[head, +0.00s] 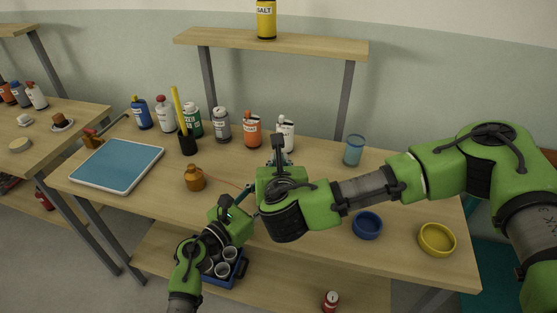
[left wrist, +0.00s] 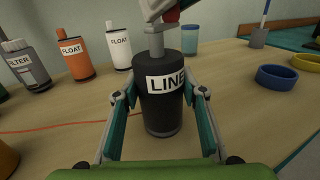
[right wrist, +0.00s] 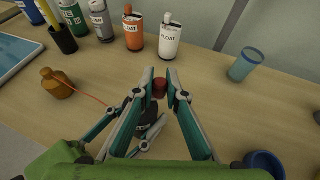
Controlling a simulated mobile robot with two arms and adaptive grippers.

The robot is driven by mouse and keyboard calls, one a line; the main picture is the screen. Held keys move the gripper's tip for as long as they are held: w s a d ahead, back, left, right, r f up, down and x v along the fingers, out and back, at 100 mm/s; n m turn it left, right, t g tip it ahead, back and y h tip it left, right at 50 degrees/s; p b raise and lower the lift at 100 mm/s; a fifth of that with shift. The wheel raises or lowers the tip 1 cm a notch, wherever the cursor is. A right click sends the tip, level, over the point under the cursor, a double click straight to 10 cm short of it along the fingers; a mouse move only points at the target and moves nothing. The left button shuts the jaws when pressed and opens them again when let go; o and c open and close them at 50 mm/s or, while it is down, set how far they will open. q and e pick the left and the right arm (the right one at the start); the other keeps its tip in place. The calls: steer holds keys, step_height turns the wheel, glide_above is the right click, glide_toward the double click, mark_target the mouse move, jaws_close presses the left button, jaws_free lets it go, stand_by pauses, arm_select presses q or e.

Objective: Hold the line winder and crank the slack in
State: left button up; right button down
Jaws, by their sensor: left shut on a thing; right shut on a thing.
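The line winder (left wrist: 162,112) is a dark upright cylinder labelled LINE, standing on the table, with a grey shaft and crank on top. My left gripper (left wrist: 160,95) has its fingers on both sides of the cylinder and is shut on it. The red crank knob (right wrist: 159,90) is between the fingertips of my right gripper (right wrist: 160,82), which is shut on it above the winder. An orange line (right wrist: 90,100) runs from a brown bottle-shaped weight (right wrist: 57,84) towards the winder. In the head view my arms hide most of the winder.
Several labelled bottles (head: 253,130) stand along the back of the table. A blue glass (head: 354,150), a blue bowl (head: 367,225) and a yellow bowl (head: 436,239) are to the right. A blue tray (head: 118,165) lies at the left.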

arm_select(q)
steer(key=shift+f, duration=0.1)
arm_select(e)
steer(key=shift+h, duration=0.3)
steer(key=c, duration=2)
jaws_free()
steer(key=shift+s, duration=0.1)
steer(key=v, duration=1.2)
steer(key=shift+d, duration=0.1)
arm_select(q)
steer(key=o, duration=1.3)
steer(key=shift+a, duration=0.1)
